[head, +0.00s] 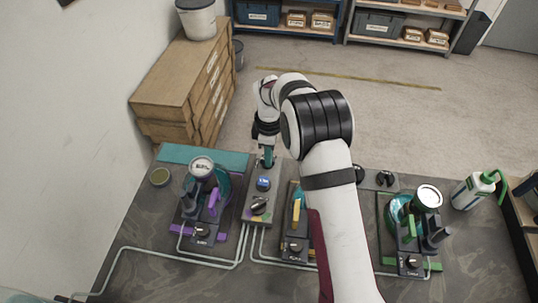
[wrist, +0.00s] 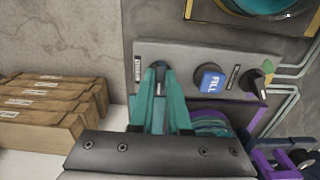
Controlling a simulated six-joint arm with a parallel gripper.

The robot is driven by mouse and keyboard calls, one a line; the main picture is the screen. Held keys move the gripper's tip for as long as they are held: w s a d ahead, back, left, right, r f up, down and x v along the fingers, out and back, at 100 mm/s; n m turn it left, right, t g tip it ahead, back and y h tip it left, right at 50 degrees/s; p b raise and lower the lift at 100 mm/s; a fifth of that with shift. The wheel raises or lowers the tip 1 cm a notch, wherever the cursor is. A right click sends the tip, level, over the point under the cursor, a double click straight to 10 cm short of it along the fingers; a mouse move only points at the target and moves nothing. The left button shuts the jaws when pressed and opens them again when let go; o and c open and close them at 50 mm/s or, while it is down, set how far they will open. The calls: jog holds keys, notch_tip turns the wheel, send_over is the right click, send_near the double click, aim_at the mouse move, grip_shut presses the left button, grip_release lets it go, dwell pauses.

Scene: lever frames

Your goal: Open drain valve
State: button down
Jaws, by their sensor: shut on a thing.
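The grey control panel (head: 256,213) stands at the left-middle of the bench, and it also shows in the wrist view (wrist: 215,58). A small dark valve handle (wrist: 160,64) sits at the panel's left end in the wrist view, beside a label too small to read surely. My gripper (wrist: 160,82), with teal fingers, is shut on this handle. In the head view my gripper (head: 267,161) is at the panel's far end, and the fingers hide the handle.
A blue FILL button (wrist: 211,80) is close right of my fingers, and a black selector knob (wrist: 256,82) is farther right. Purple (head: 201,229), yellow (head: 295,245) and green (head: 410,260) stations stand around. A bottle (head: 470,192) is at right. Wooden drawers (head: 165,80) stand behind the bench.

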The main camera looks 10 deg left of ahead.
jog(key=m, duration=0.4)
jog(key=shift+s, duration=0.1)
jog(key=m, duration=0.3)
jog(key=shift+m, duration=0.3)
jog(key=m, duration=0.3)
jog(key=shift+s, duration=0.1)
jog(key=shift+a+m, duration=0.1)
jog(key=shift+m, duration=1.9)
jog(key=c, duration=0.9)
grip_release()
